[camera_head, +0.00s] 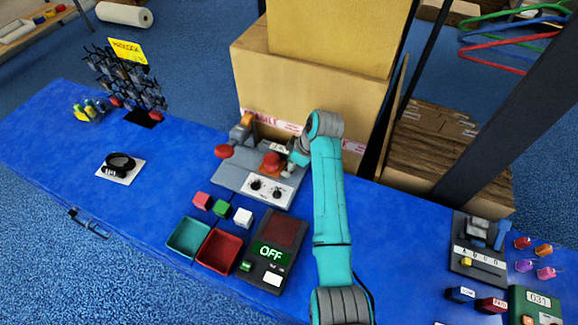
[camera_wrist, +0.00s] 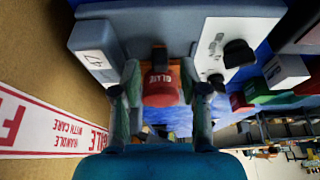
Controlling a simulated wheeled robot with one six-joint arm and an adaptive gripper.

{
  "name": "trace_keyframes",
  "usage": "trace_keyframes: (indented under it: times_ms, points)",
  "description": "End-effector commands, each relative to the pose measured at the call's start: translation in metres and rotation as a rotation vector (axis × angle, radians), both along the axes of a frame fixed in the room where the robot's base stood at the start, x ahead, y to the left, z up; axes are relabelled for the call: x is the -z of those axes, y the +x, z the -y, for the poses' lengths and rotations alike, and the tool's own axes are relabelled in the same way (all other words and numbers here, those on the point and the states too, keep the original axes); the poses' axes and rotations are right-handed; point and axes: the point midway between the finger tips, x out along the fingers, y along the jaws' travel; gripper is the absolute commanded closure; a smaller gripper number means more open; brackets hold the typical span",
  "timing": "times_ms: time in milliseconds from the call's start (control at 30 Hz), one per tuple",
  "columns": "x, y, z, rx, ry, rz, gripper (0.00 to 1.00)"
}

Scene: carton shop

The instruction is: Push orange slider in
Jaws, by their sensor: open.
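The grey machine (camera_head: 232,176) stands on the blue table near the middle. My gripper (camera_head: 287,160) is at the machine's right back side, by a red knob-like part (camera_head: 271,161). In the wrist view my gripper (camera_wrist: 160,78) has its fingers apart on either side of this red part (camera_wrist: 162,90), which reads "GLUE". I cannot tell whether the fingers touch it.
A red round button (camera_head: 224,151) is on the machine's left, and a white panel (camera_head: 257,187) with black knobs on its front. Large cartons (camera_head: 290,85) rise close behind. Small blocks, two bins (camera_head: 187,238) and an "OFF" box (camera_head: 271,252) stand in front.

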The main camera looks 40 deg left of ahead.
Motion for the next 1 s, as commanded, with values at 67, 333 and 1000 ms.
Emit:
trace_keyframes:
  times_ms: [67,333,1000]
  points:
    - [0.007,-0.001,-0.002,-0.001,-0.001,-0.002,0.56]
    - [0.013,-0.001,-0.005,0.0,-0.001,0.0,0.56]
    - [0.012,-0.004,-0.017,-0.003,-0.001,0.001,1.0]
